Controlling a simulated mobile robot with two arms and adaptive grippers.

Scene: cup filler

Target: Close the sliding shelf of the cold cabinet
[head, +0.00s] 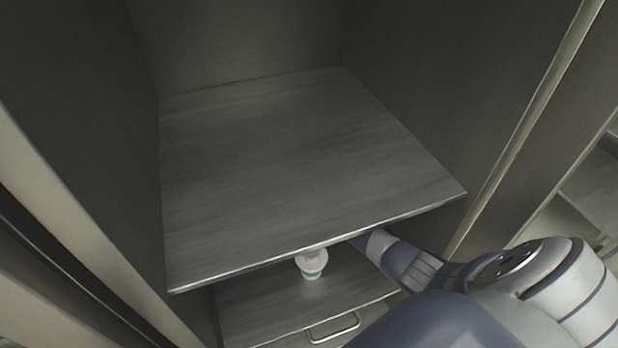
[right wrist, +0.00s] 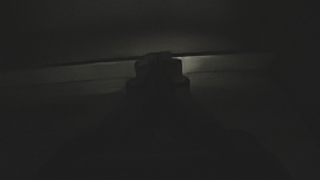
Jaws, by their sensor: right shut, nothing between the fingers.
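The sliding shelf (head: 262,318) of the cabinet shows at the bottom of the head view, below a fixed-looking upper shelf. Its front edge, with a metal handle (head: 334,327), sticks out past the upper shelf's edge. A white cup with a blue-grey band (head: 312,264) stands on it, partly under the upper shelf. My right arm comes in from the right and reaches under the upper shelf, which hides its gripper in the head view. In the very dark right wrist view my right gripper (right wrist: 160,62) is a shut, empty silhouette before a pale horizontal edge; contact cannot be told. My left gripper is not in view.
The upper shelf (head: 300,160) is bare and roofs the space where my right arm reaches. Dark cabinet walls stand at left and right, with a pale vertical edge (head: 530,120) at the right. Another surface (head: 590,190) shows at the far right.

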